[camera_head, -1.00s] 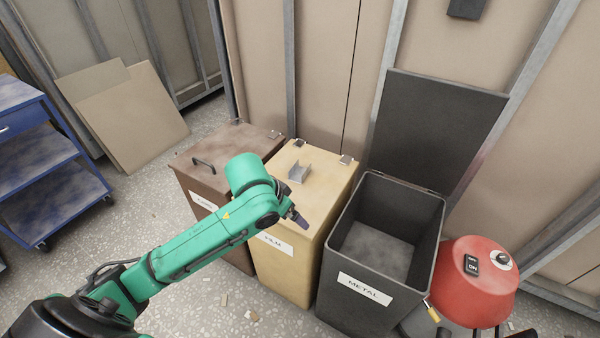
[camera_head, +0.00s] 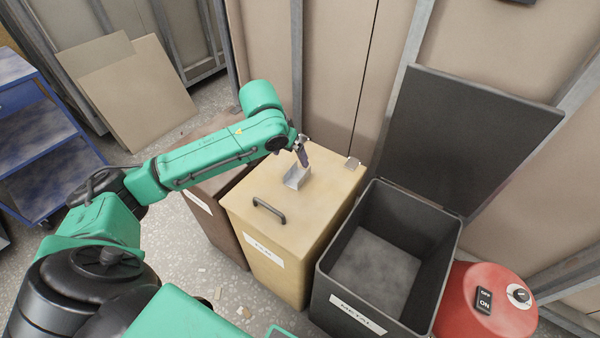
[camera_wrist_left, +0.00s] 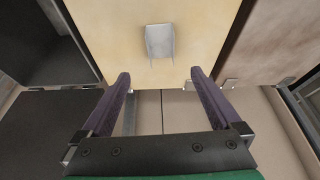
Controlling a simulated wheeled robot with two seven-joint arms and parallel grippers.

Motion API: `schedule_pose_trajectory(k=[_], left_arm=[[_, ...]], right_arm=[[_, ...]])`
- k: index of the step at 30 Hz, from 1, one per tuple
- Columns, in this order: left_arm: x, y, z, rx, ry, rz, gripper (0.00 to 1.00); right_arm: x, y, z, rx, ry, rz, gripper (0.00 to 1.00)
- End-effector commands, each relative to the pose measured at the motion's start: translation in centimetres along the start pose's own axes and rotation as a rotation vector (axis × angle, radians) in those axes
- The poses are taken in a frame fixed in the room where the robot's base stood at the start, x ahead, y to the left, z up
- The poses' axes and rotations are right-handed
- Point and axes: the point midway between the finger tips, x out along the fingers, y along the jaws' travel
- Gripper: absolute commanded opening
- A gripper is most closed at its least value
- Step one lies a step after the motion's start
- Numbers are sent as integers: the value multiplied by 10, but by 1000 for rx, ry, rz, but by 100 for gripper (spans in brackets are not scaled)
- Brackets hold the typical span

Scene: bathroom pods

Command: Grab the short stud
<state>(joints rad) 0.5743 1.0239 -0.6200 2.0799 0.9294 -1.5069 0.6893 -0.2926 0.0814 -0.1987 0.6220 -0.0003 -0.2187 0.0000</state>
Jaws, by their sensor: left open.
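The short stud (camera_head: 297,177) is a small grey metal channel piece lying on the closed lid of the yellow bin (camera_head: 325,185), towards its back. It also shows in the left wrist view (camera_wrist_left: 160,41), ahead of the fingers near the top middle. My left gripper (camera_head: 304,160) is over the back of that lid, right by the stud in the head view. In the left wrist view its two purple fingers (camera_wrist_left: 160,78) are wide apart with nothing between them. The stud lies beyond the fingertips. My right gripper is in neither view.
A brown lidded bin (camera_head: 205,160) stands left of the yellow one. The black METAL bin (camera_head: 440,235) on the right has its lid (camera_head: 465,140) raised. A red machine (camera_head: 470,310) is at the lower right. A blue cart (camera_head: 40,150) stands far left.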

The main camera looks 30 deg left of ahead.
Motion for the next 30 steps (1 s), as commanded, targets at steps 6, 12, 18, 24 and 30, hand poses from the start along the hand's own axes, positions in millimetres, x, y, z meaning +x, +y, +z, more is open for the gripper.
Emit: schedule_pose_trajectory(k=[6,12,18,24,30], left_arm=[[47,0,0,0,0,1,98],[80,-2,3,0,-1,0,98],[103,-2,2,3,1,0,98],[102,-2,2,3,1,0,82],[102,-2,2,2,1,0,6]], right_arm=[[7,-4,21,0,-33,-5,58],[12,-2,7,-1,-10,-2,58],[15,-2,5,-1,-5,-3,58],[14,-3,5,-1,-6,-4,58],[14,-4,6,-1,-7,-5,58]])
